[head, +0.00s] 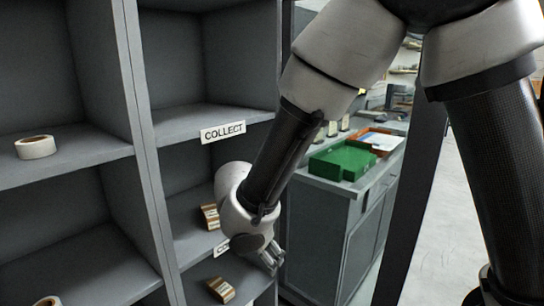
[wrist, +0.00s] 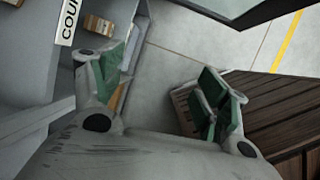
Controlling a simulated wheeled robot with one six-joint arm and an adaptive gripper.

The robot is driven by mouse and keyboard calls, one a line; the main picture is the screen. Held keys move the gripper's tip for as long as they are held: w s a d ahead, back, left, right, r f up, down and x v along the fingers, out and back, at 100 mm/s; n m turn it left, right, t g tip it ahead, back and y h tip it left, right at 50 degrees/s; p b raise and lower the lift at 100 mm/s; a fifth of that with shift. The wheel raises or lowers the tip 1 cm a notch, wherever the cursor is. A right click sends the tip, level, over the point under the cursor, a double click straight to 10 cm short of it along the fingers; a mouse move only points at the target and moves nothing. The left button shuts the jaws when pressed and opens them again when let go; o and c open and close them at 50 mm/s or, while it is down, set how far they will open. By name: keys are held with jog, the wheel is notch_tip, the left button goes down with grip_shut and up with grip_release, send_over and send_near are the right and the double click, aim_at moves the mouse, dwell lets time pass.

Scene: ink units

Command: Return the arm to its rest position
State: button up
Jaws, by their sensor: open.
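My gripper (head: 271,258) hangs at the lower middle of the head view, in front of the grey shelf unit. In the wrist view my gripper (wrist: 166,92) has its two green-padded fingers spread wide, with only floor between them. It is open and empty. My arm is bent, coming down from the top right of the head view to the gripper.
The grey shelf unit (head: 136,100) has a "COLLECT" label (head: 223,132), a tape roll (head: 36,147) and brown-striped boxes (head: 210,216) (head: 221,290). A green tray (head: 343,161) lies on a grey cabinet. A dark slatted wooden surface (wrist: 280,112) is at the right of the wrist view.

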jog(key=s+d+r+m+g, duration=0.1)
jog(key=d+r+m, duration=0.4)
jog(key=d+m, duration=0.4)
jog(key=s+d+r+m+g, duration=0.15)
jog(key=d+r+m, duration=0.4)
jog(key=d, duration=0.55)
jog(key=s+d+r+m+t, duration=0.1)
jog(key=s+d+r+m, duration=0.2)
jog(key=d, duration=0.3)
jog(key=s+d+r+m+y, duration=0.1)
jog(key=s+d+r+m, duration=0.2)
jog(key=d+m, duration=0.3)
jog(key=s+d+r+m+t, duration=0.1)
jog(key=s+d+r+m, duration=0.2)
jog(key=d, duration=0.4)
jog(key=shift+s+d+r+m+t, duration=0.25)
jog(key=shift+s+m+t, duration=0.15)
jog(key=shift+m, duration=0.65)
